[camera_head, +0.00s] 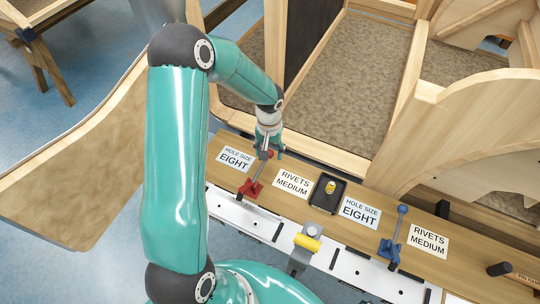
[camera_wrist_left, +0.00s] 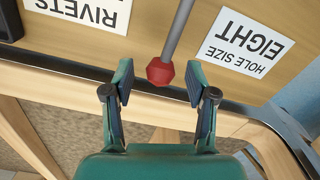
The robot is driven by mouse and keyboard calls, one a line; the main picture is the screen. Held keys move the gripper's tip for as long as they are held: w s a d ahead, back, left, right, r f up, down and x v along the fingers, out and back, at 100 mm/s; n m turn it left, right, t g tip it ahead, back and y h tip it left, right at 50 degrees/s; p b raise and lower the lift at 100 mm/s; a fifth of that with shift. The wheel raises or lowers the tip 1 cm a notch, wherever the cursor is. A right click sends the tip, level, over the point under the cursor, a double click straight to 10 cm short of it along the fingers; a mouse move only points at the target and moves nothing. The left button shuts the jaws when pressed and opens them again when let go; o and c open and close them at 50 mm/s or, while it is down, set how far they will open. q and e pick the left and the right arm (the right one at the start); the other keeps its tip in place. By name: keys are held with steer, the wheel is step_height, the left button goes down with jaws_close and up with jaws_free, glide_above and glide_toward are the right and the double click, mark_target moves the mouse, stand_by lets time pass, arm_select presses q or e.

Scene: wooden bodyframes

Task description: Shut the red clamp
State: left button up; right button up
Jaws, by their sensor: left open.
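The red clamp (camera_head: 251,187) stands on the front edge of the wooden ledge in the head view, between the left "HOLE SIZE EIGHT" label and a "RIVETS MEDIUM" label. Its grey lever slants from the red base towards the back, up to my left gripper (camera_head: 269,147). In the left wrist view, the lever ends in a red knob (camera_wrist_left: 160,72). My left gripper's fingers (camera_wrist_left: 158,83) are open, one on each side of the knob, with a visible gap on both sides. In the head view the gripper largely hides the knob. My right gripper is not in view.
A blue clamp (camera_head: 390,249) with an upright lever stands farther right.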

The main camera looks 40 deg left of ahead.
arm_select(q)
steer(key=shift+f, duration=0.3)
jaws_close()
stand_by(0.3)
